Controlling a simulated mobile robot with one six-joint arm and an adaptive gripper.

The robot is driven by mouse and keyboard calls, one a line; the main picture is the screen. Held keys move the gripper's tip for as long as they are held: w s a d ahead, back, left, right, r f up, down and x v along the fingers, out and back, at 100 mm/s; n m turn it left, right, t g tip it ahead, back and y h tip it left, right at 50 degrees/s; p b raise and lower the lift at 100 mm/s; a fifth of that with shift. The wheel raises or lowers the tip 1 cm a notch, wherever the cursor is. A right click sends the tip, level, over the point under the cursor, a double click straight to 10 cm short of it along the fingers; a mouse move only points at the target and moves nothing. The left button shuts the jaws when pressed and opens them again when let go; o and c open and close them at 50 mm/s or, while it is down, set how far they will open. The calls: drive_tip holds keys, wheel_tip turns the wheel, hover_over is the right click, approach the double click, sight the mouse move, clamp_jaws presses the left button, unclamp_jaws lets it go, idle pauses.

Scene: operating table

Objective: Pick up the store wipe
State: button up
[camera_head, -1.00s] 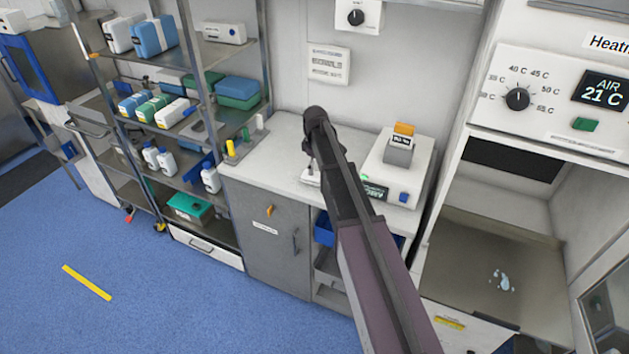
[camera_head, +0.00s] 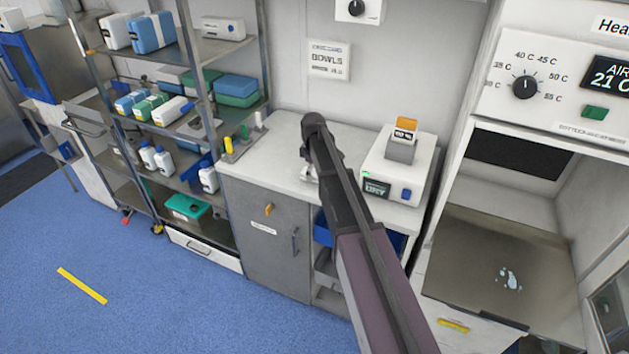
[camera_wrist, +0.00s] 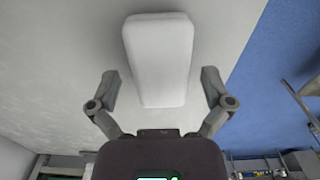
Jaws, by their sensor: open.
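A white, rounded block (camera_wrist: 160,55), which looks like the store wipe, lies on the pale countertop in the wrist view. My gripper (camera_wrist: 160,85) is open, with one finger on each side of the block's near part. Gaps show between the fingers and the block, and I cannot tell how high the fingers are above the counter. In the head view, my arm hides most of the gripper and the block there.
The counter (camera_head: 268,158) has a white device with a display (camera_head: 376,188) at right of my arm. Yellow and green upright items (camera_head: 230,146) stand at its left edge. A shelf rack with boxes (camera_head: 236,85) is at left, and an open heating cabinet (camera_head: 480,235) is at right.

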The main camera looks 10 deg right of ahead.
drive_tip(key=shift+f, duration=0.5)
drive_tip(key=c, duration=0.9)
